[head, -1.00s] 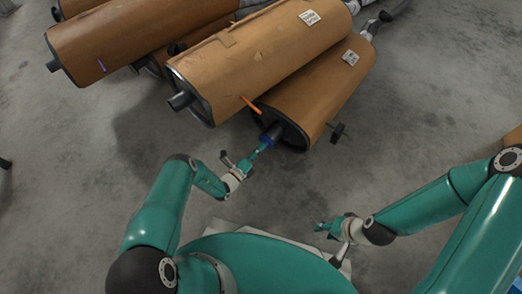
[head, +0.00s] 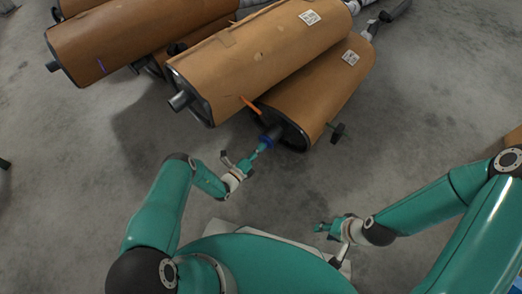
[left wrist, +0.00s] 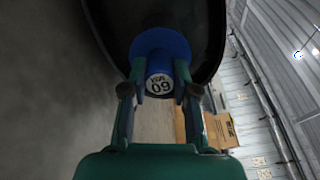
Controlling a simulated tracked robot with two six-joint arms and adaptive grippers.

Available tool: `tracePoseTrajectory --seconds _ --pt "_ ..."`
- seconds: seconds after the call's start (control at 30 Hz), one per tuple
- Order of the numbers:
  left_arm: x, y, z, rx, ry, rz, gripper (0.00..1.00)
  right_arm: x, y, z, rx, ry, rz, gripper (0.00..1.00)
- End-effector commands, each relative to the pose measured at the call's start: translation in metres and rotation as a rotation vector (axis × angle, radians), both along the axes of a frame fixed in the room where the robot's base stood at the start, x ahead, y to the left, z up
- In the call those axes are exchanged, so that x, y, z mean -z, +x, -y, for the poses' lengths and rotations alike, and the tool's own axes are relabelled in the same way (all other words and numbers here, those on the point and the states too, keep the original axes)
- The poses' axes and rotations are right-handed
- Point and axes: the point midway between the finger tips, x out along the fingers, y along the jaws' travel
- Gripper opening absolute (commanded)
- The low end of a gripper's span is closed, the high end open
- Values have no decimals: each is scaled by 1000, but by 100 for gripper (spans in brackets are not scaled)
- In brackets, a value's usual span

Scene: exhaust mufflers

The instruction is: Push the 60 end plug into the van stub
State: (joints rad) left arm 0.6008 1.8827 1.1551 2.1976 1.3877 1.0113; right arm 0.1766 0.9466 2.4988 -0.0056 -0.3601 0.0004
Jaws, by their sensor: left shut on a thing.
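The 60 end plug (left wrist: 161,58) is blue, with a white end label reading 60 in the left wrist view. My left gripper (left wrist: 158,72) is shut on it, one finger on each side. In the head view the plug (head: 266,141) is at the mouth of the dark van stub (head: 273,131), lined up with it and seemingly touching. How deep it sits cannot be told. The stub sticks out of the near end of the lower right brown muffler (head: 317,93). My right gripper (head: 321,228) hangs low at the right, away from the muffler; its jaw opening is unclear.
Another brown muffler (head: 255,62) lies against the stub's muffler on the left, with its own pipe end (head: 179,101) facing me. More mufflers (head: 130,40) lie further left. An orange stick-like part (head: 250,105) juts near the stub. The grey floor (head: 410,125) at the right is clear.

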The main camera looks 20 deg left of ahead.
Motion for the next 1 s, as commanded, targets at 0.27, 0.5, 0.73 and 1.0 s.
tracePoseTrajectory --seconds 0.27,0.5,0.73,1.0 --pt "0 3 1 1 1 1 0 2 0 0 0 0 0 40" --pt "0 6 2 0 0 0 39 4 0 0 0 0 0 40" --pt "0 6 2 0 0 0 58 4 0 0 0 0 0 40" --pt "1 3 1 0 0 -1 58 3 0 0 0 0 0 40"
